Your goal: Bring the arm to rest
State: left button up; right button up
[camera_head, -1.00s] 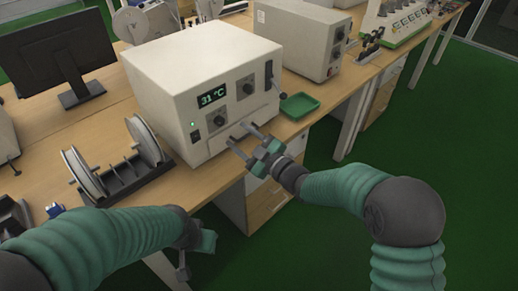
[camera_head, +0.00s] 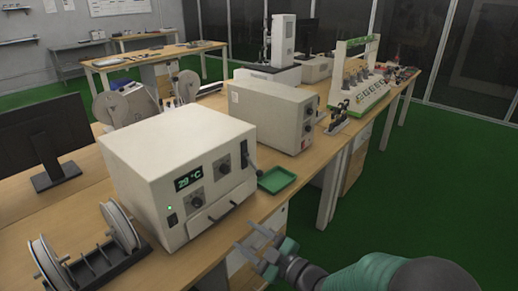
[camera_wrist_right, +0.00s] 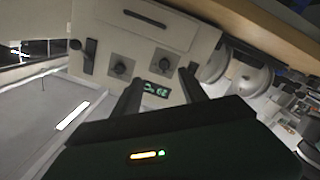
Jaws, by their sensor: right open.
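My right arm (camera_head: 385,275) comes in from the lower right in the head view. Its right gripper (camera_head: 248,238) is open and empty, in front of the white oven-like box with a temperature display (camera_head: 180,135). The fingers look apart from the box's front. In the right wrist view the open gripper (camera_wrist_right: 161,78) has its two dark fingers spread, with the box's front panel, knobs and display beyond them. My left arm and gripper are not in view.
A green tray (camera_head: 277,180) lies on the wooden table beside the box. A second white box (camera_head: 270,115) stands behind it. A spool rack (camera_head: 95,255) and a monitor (camera_head: 45,145) are at left. Open green floor (camera_head: 420,185) lies to the right.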

jog(key=s+d+f+m+h, duration=0.1)
jog(key=d+f+m+h, duration=0.15)
jog(key=d, duration=0.25)
jog(key=s+d+f+m+g+h, duration=0.1)
jog(key=d+f+m+h, duration=0.1)
jog(key=d+m+h, duration=0.3)
jog(key=d+f+m+h, duration=0.1)
jog(key=d+f+h, duration=0.2)
jog(key=d, duration=0.3)
jog(key=s+d+f+m+g+h, duration=0.15)
jog(key=s+d+m+g, duration=0.25)
jog(key=s, duration=0.6)
jog(key=s+d+f+m+g+h, duration=0.1)
jog(key=s+d+f+m+g, duration=0.3)
jog(key=s, duration=0.6)
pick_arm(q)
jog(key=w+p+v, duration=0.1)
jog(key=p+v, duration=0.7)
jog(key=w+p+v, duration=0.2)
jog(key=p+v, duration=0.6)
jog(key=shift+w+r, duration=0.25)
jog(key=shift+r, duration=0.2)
pick_arm(e)
jog(key=w+v, duration=0.3)
jog(key=v, duration=1.3)
jog(key=shift+w+r, duration=0.3)
jog(key=shift+r, duration=0.2)
jog(key=shift+d, duration=0.1)
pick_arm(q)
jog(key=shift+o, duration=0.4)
